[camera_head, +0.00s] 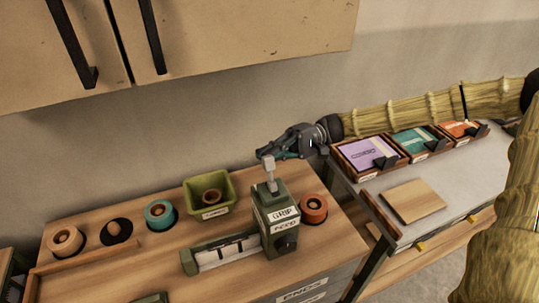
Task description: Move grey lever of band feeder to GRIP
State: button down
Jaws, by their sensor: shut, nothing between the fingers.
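The band feeder (272,224) is a green box on the wooden cabinet top. Its front carries a GRIP label above a FEED label, with a dark knob below them. The grey lever (269,172) stands up from the top of the box, with a wider grey block at its tip. My gripper (262,154) comes in from the right, is shut and empty, and has its fingertips at the lever's tip. Whether they touch the lever cannot be told from this view.
A green bin (195,194) stands behind left of the feeder. An orange roll (314,208) sits close to its right, a teal roll (160,214) further left. Trays of coloured cards (367,155) stand on the right table. Cupboards (220,35) hang above.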

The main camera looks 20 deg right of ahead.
jog(key=s+n+b, duration=0.1)
jog(key=s+r+n+b, duration=0.1)
jog(key=n+b, duration=0.1)
jog(key=r+n+h+b, duration=0.1)
jog(key=shift+s+b, duration=0.35)
jog(key=shift+s, duration=0.05)
jog(key=shift+s+d+r+n+t+h+b, duration=0.15)
jog(key=shift+s+r+n+h+b, duration=0.15)
jog(key=shift+s+n+b, duration=0.75)
jog(key=shift+s+a+r+n+t+h+b, duration=0.15)
jog(key=shift+s+r+n+h+b, duration=0.15)
jog(key=shift+s+n+b, duration=0.65)
jog(key=shift+w+d+n, duration=0.1)
jog(key=shift+w+n, duration=0.15)
jog(key=shift+n, duration=0.25)
jog(key=w+d+r+b, duration=0.2)
jog(key=w+d, duration=0.4)
jog(key=d, duration=0.3)
jog(key=shift+d+r, duration=0.3)
jog(key=shift+r, duration=0.05)
